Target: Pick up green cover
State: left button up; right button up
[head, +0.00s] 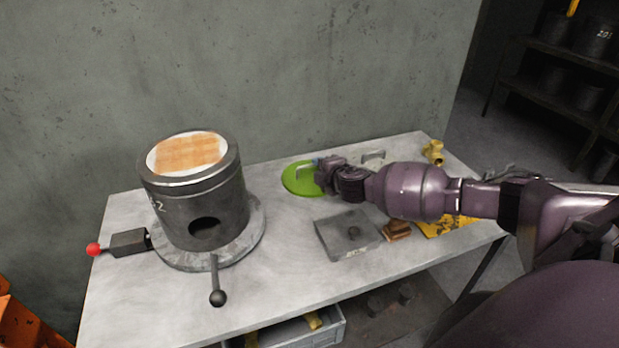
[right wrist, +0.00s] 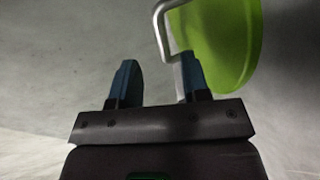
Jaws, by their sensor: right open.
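The green cover (head: 290,182) is a round flat disc with a metal handle (head: 305,170), lying on the table behind the grey block. In the right wrist view the green cover (right wrist: 228,40) is at the upper right, with its bent metal handle (right wrist: 160,28) reaching down to the right fingertip. My right gripper (head: 318,168) is at the right side of the cover. Whether the right finger touches the handle I cannot tell. My left gripper is not in view.
A dark cylindrical furnace (head: 172,215) with a tan-topped lid stands at the left, with a red-knobbed lever (head: 94,249). A grey block (head: 338,243), brown pieces (head: 397,231) and a brass fitting (head: 434,152) share the table (head: 290,270). A wall is close behind.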

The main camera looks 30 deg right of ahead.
aim_at(311, 166)
jog(key=x, duration=0.4)
jog(key=shift+a+f+b, duration=0.1)
jog(key=shift+f+b, duration=0.1)
jog(key=shift+b, duration=0.2)
jog(key=shift+w+f, duration=0.15)
jog(key=shift+w, duration=0.45)
grip_shut()
